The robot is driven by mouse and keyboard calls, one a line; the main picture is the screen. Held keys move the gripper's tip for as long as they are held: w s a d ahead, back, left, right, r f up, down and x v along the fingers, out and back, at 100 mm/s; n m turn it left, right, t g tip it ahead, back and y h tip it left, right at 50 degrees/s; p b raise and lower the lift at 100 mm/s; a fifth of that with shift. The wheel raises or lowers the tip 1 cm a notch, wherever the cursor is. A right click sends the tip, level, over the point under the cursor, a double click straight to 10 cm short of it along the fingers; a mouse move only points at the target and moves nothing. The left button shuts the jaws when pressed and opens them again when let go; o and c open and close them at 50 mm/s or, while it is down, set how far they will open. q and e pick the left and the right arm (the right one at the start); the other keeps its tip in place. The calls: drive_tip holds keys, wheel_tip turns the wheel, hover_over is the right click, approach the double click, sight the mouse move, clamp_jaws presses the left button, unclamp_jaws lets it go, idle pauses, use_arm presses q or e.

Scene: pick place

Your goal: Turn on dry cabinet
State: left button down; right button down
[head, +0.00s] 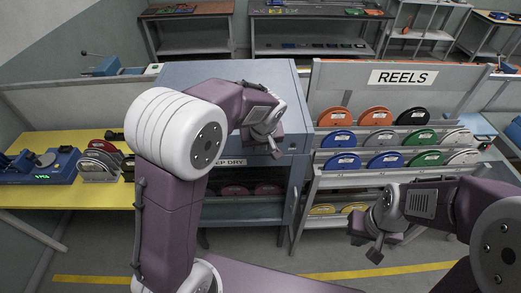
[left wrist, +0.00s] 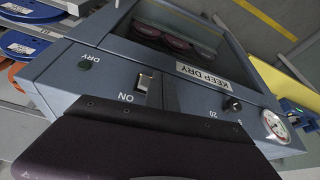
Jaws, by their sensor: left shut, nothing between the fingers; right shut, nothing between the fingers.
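The dry cabinet (head: 215,72) is a blue-grey box in the middle of the head view, with reels behind its lower window. My left gripper (head: 276,153) is shut and empty, in front of the cabinet's upper right front; contact cannot be told. My left arm hides much of the panel in the head view. My right gripper (head: 375,256) is shut and empty, low before the reel rack.
A reel rack (head: 375,103) with several coloured reels stands close to the cabinet's right. A yellow bench (head: 60,197) with a blue device (head: 45,166) and reels stands at left. Benches line the back. Floor shows in front of the rack.

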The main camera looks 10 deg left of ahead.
use_arm(q)
drive_tip(key=shift+w, duration=0.1)
drive_tip(key=shift+d, duration=0.1)
drive_tip(key=shift+w+d, duration=0.2)
drive_tip(key=shift+d, duration=0.35)
drive_tip(key=shift+d, duration=0.1)
